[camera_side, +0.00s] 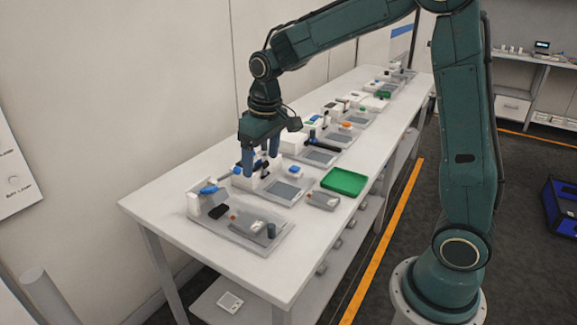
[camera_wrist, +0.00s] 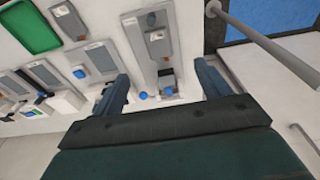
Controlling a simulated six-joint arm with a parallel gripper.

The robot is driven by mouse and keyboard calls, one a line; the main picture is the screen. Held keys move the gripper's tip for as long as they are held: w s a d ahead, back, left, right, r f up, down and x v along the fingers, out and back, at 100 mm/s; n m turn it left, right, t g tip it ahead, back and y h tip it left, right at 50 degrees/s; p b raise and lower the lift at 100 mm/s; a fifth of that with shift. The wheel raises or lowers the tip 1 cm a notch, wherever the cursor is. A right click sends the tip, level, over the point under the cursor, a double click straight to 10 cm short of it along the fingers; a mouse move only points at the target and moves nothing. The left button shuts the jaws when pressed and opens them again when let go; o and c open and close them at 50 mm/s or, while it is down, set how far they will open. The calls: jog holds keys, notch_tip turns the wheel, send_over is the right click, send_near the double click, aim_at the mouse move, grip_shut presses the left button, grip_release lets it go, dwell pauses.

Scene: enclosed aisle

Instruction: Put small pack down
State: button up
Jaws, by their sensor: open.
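Two grey packs are in sight, and I cannot tell which one is the small pack. One grey pack (camera_side: 248,222) with an orange end lies on the nearest station plate (camera_side: 277,238); it also shows in the wrist view (camera_wrist: 158,42). The other grey pack (camera_side: 323,200) lies on the bare table beside the green tray; it also shows in the wrist view (camera_wrist: 68,20). My gripper (camera_side: 261,162) is open above the back part of the nearest stations, pointing down. In the wrist view, nothing is held between its fingers (camera_wrist: 162,76).
A green tray (camera_side: 344,181) lies near the table's front edge. Several stations with grey plates and blue-topped white blocks line the long white table (camera_side: 160,200). A dark object (camera_side: 217,211) lies on the nearest plate. The table's near left corner is bare.

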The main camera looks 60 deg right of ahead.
jog(key=s+a+r+t, duration=0.1)
jog(key=s+r+t, duration=0.1)
jog(key=s, duration=1)
jog(key=s+a+r+t, duration=0.1)
jog(key=s+r, duration=0.4)
jog(key=s, duration=0.6)
jog(key=shift+s+a+r+t, duration=0.15)
jog(key=shift+s+a+t, duration=0.2)
jog(key=shift+t, duration=0.25)
